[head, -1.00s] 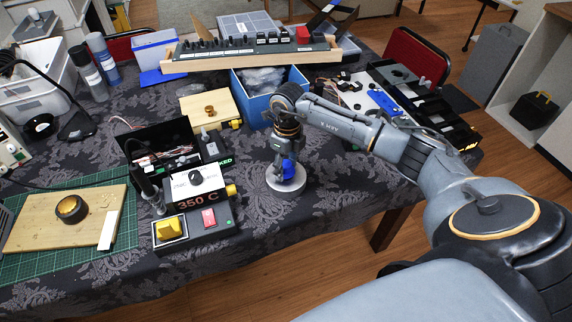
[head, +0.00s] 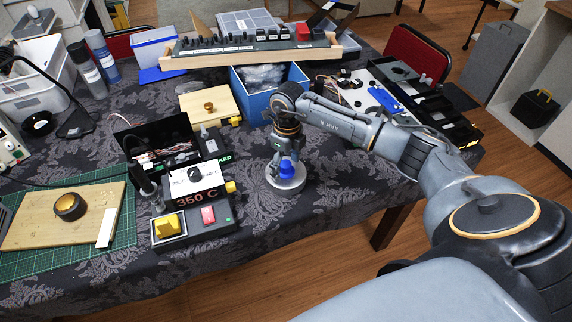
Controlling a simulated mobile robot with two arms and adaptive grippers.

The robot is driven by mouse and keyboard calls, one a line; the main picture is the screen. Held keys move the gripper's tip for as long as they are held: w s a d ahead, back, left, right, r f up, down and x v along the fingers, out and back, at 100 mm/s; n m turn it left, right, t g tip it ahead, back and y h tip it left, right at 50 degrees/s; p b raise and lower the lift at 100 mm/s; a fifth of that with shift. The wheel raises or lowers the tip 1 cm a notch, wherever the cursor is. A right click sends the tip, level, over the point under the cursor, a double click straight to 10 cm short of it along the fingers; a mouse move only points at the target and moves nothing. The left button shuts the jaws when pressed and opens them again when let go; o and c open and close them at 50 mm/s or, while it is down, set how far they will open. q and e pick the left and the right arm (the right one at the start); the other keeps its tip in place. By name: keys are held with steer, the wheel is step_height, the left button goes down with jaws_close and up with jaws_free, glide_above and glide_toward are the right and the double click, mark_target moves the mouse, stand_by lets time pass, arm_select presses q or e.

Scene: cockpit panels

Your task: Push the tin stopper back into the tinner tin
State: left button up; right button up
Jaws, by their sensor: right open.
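The round grey tin (head: 285,183) stands on the patterned tablecloth near the table's front edge. A blue stopper (head: 287,169) sits at its top, in the middle. I cannot tell how deep the stopper is seated. My right gripper (head: 283,158) points down right over the stopper, with its fingers open. The fingers hide part of the stopper's upper side, and I cannot tell whether they touch it. My left gripper is not in view.
A soldering station (head: 195,200) marked 350 C stands close to the left of the tin. A blue box (head: 268,98) stands behind my gripper. A wooden board (head: 30,225) lies on a green mat at the left. Cloth to the tin's right is clear.

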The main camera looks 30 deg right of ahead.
mark_target(286, 162)
step_height(286, 162, up, 12)
steer(key=shift+d+f, duration=0.15)
steer(key=shift+d, duration=0.05)
steer(key=shift+w, duration=0.1)
stand_by(0.5)
